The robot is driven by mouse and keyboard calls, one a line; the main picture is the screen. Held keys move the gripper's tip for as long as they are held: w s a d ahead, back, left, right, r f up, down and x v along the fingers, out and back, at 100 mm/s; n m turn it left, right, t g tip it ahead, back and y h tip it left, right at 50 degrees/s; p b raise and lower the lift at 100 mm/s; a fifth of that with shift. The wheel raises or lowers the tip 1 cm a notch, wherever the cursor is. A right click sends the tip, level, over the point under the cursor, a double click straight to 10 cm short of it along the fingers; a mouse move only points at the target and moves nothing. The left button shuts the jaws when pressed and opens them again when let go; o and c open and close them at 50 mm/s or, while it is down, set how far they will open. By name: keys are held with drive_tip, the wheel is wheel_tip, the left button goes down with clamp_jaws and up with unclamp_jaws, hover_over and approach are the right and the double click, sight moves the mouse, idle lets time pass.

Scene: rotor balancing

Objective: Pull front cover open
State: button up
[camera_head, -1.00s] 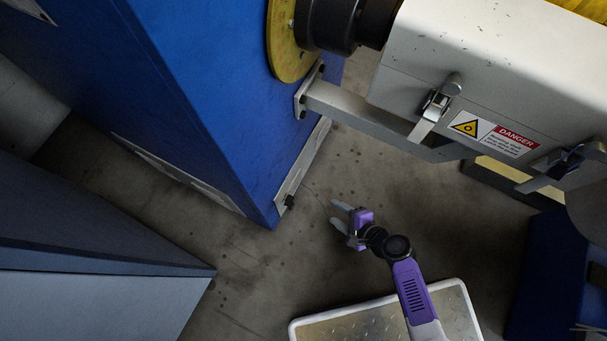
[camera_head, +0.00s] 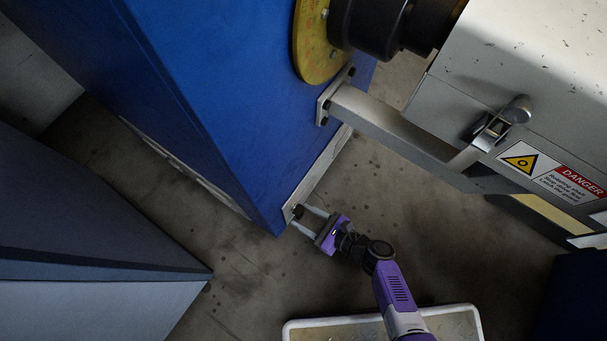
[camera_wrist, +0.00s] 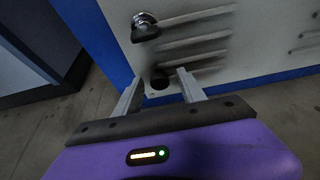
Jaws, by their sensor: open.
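The front cover appears to be the pale louvred panel (camera_wrist: 190,40) on the blue cabinet (camera_head: 215,110); in the head view it shows nearly edge-on as a pale strip (camera_head: 318,178). A metal-and-black knob (camera_wrist: 146,26) sits on the panel, beyond my fingertips in the wrist view. My gripper (camera_head: 305,218) is open at the cabinet's lower corner, beside a small dark fitting (camera_head: 297,211). In the wrist view my fingers (camera_wrist: 160,74) point at the panel, with a small dark round spot (camera_wrist: 158,85) between them. I cannot tell whether they touch it.
A grey housing (camera_head: 500,80) with a danger label (camera_head: 575,185) is at upper right, with a support beam (camera_head: 395,125) from the cabinet. A grey-blue block (camera_head: 95,270) stands at lower left. Bare floor (camera_head: 245,265) lies between.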

drive_tip(key=shift+w+a+f, duration=0.15)
drive_tip(key=shift+a, duration=0.15)
clamp_jaws()
idle(1.3)
